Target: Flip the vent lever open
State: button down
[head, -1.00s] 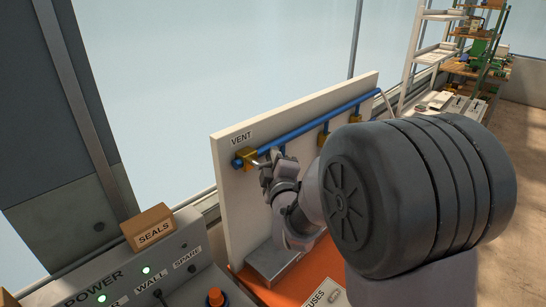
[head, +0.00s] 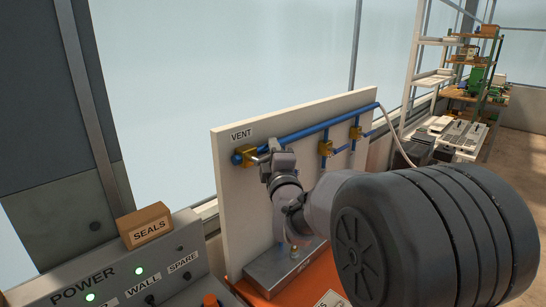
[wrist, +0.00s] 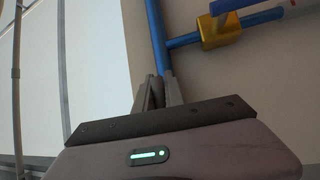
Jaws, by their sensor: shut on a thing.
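The vent valve is a brass block (head: 244,155) on the blue pipe, under the VENT label on the white panel. The vent valve and the lever's end are hidden there behind the fingers and hand.
Two more brass valves (head: 326,149) (head: 355,132) sit to the right on the panel (head: 225,205); one brass valve (wrist: 220,32) shows in the wrist view. A grey metal box (head: 270,270) lies below. A power console (head: 130,280) with a SEALS box (head: 145,225) stands left.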

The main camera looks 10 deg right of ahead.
jog(key=shift+r, duration=0.15)
jog(key=c, duration=1.4)
grip_release()
jog(key=shift+c, duration=0.2)
jog(key=s+f+b, duration=0.3)
jog(key=s, duration=1.4)
jog(key=shift+a, duration=0.25)
